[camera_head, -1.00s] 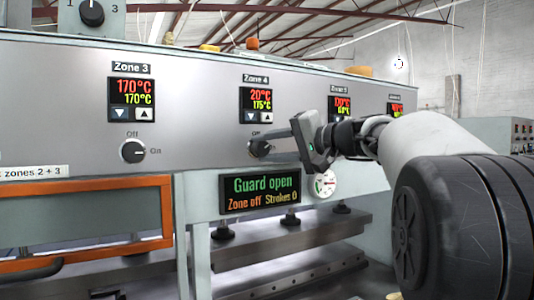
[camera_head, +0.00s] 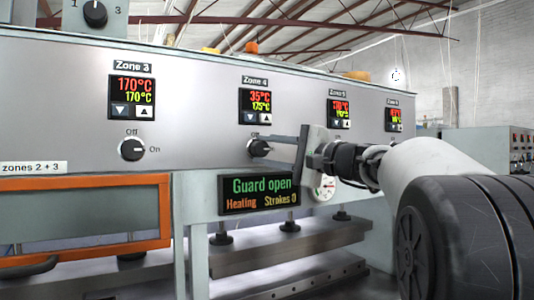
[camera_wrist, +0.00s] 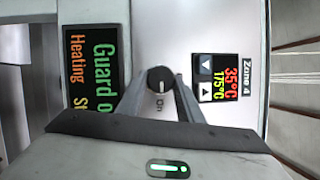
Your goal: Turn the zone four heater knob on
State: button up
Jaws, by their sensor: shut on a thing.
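The zone four heater knob (camera_head: 258,147) is a black round knob below the Zone 4 display (camera_head: 255,103), which reads 35°C over 175°C. In the wrist view the knob (camera_wrist: 160,80) sits between my fingertips, and its white mark points to the word On. My gripper (camera_head: 268,147) is shut on the knob, reaching in from the right; it also shows in the wrist view (camera_wrist: 161,84). The status screen (camera_head: 260,192) reads "Guard open", "Heating", "Strokes 0". The Off label above the knob is partly hidden in the head view.
The zone three knob (camera_head: 132,149) is to the left, pointing at On, under its 170°C display (camera_head: 132,96). An orange-framed guard (camera_head: 165,212) is at lower left. More displays continue to the right.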

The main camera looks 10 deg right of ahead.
jog(key=shift+r, duration=0.15)
jog(key=o, duration=1)
jog(key=shift+s, duration=0.1)
jog(key=v, duration=1.7)
jog(key=shift+d, duration=0.15)
